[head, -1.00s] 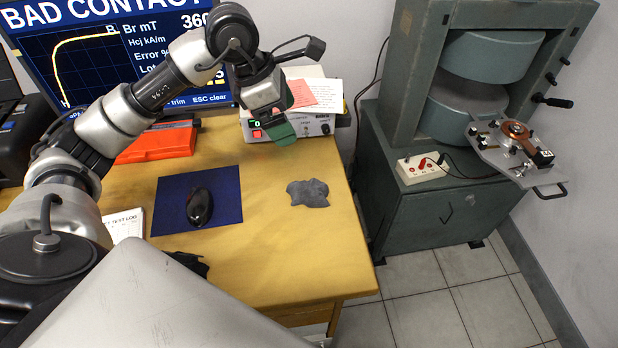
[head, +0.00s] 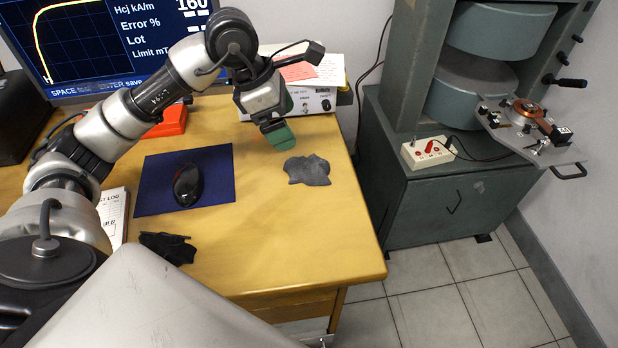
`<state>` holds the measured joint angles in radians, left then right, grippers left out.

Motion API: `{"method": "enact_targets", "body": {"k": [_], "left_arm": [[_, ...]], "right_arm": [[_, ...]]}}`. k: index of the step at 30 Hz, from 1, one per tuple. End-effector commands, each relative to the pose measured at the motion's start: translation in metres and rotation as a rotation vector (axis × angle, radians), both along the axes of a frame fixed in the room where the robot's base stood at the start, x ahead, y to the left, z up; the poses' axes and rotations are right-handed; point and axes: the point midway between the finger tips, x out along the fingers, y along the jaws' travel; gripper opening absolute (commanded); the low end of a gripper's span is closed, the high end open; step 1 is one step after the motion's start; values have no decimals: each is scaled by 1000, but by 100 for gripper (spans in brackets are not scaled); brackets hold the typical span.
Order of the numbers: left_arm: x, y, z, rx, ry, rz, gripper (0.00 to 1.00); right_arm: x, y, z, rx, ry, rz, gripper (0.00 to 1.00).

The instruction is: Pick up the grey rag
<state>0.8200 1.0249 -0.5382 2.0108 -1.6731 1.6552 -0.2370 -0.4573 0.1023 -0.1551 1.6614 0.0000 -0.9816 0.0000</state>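The grey rag (head: 308,170) lies flat and slightly crumpled on the right part of the wooden desk, near its right edge. My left gripper (head: 280,137), with green fingers, hangs above the desk just behind and to the left of the rag, apart from it. The fingers are seen from one side, so I cannot tell whether they are open or shut. Nothing shows held in them. My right gripper is not in view.
A black mouse (head: 187,185) sits on a blue mat (head: 150,200). A black crumpled cloth (head: 168,247) and a test log (head: 112,214) lie near the front left. A control box (head: 318,100) stands behind my gripper. The green magnet cabinet (head: 440,208) stands right of the desk.

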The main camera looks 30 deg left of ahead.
Motion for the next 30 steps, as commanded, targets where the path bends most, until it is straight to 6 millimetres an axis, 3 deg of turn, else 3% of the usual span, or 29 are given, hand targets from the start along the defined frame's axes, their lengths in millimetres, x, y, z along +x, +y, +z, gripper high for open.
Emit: {"method": "enact_targets", "body": {"k": [4, 8, 12, 23, 30], "left_arm": [[0, 0, -14, 0, -1, 0, 92], [1, -2, -20, 0, 1, 0, 92], [5, -9, -40, -1, 4, -2, 92], [13, -22, -73, -1, 3, -1, 92], [20, -38, -105, -1, 3, 0, 92]], "right_arm": [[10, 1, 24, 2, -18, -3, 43], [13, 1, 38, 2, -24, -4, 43], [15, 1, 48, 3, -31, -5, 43], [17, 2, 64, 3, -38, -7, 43], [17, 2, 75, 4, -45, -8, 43]]}}
